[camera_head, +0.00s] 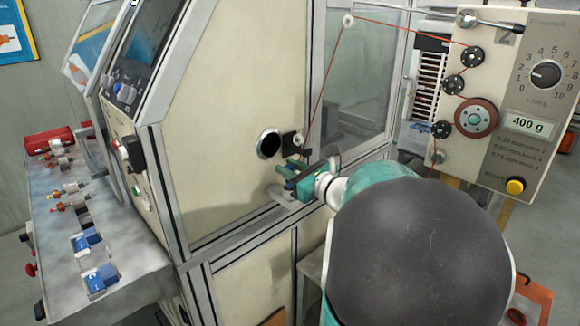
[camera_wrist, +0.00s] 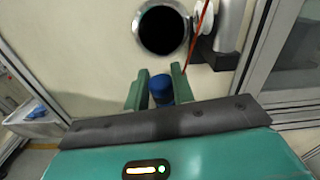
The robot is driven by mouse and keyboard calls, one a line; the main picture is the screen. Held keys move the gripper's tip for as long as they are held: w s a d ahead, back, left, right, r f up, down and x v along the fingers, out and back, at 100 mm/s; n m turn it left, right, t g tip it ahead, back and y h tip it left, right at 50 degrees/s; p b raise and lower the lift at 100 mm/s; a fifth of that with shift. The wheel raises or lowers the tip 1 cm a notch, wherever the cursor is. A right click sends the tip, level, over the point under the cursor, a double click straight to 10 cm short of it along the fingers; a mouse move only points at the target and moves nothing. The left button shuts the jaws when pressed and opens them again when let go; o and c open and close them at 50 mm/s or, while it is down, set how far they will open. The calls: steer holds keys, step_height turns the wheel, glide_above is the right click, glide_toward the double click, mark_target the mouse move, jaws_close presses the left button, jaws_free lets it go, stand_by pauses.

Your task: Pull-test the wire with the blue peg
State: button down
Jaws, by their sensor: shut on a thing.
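The blue peg (camera_wrist: 161,90) stands between the two green fingers of my gripper (camera_wrist: 159,80) in the wrist view, and the gripper is shut on it. In the head view my gripper (camera_head: 288,178) is in front of the machine's cream panel, just below a round dark hole (camera_head: 268,143). The thin red wire (camera_head: 325,76) runs from the tensioner over a white top pulley (camera_head: 348,21) down to a small guide (camera_head: 299,138) beside the hole. The wire (camera_wrist: 200,28) passes right of the hole in the wrist view. Whether the wire touches the peg is unclear.
The tensioner panel (camera_head: 510,110) at right has a dial and a display reading 400 g. A metal shelf (camera_head: 140,252) at left holds several small parts and blue blocks. A metal fitting (camera_wrist: 228,35) projects close to the right of my fingers.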

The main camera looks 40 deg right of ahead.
steer(key=shift+f, duration=1)
stand_by(0.5)
steer(key=c, duration=1.1)
jaws_free()
steer(key=s, duration=1.3)
steer(key=shift+s+d, duration=0.2)
steer(key=shift+s, duration=0.2)
